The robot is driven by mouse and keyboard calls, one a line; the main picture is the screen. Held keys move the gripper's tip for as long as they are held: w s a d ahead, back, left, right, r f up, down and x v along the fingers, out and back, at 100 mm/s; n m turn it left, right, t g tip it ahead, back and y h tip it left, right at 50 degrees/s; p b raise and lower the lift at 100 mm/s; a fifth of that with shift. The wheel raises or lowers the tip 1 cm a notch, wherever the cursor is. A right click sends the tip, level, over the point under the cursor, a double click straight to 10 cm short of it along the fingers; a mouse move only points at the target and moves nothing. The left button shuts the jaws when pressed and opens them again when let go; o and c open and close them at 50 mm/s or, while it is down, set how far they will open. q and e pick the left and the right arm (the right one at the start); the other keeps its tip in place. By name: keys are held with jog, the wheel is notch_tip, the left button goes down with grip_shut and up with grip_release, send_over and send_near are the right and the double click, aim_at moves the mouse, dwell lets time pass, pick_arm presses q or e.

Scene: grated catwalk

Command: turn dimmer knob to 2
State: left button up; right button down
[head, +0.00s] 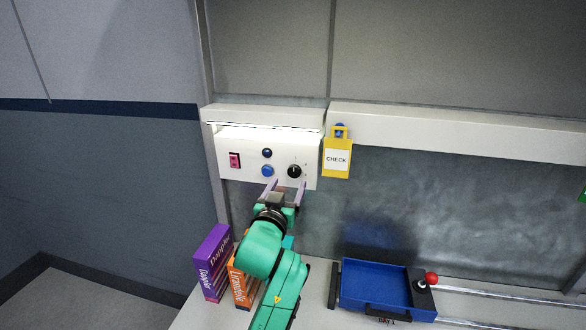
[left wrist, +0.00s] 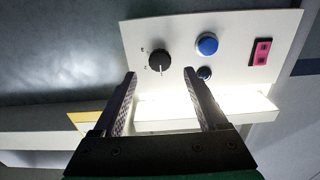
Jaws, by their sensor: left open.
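The dimmer knob (head: 294,171) is black and round, on the right part of a white control panel (head: 225,150). In the left wrist view the knob (left wrist: 159,61) shows a white pointer line toward the picture's bottom, with small marks beside it too small to read. My left gripper (head: 285,188) is open in front of the panel, just below the knob in the head view. In the left wrist view its fingertips (left wrist: 160,73) stand apart on either side of the knob's lower part; I cannot tell whether they touch it. My right gripper is out of view.
The panel also has a red switch (head: 235,160), a blue button (head: 267,171) and a smaller dark blue one (head: 267,153). A yellow CHECK tag (head: 337,158) hangs close right. Below are a purple box (head: 212,262), an orange box (head: 240,286) and a blue tray (head: 375,282).

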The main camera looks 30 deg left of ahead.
aim_at(294, 174)
pick_arm(q)
jog(key=p+x, duration=0.1)
jog(key=x, duration=0.5)
jog(key=shift+w+f, duration=0.1)
jog(key=shift+w, duration=0.05)
jog(key=shift+c, duration=0.6)
grip_shut()
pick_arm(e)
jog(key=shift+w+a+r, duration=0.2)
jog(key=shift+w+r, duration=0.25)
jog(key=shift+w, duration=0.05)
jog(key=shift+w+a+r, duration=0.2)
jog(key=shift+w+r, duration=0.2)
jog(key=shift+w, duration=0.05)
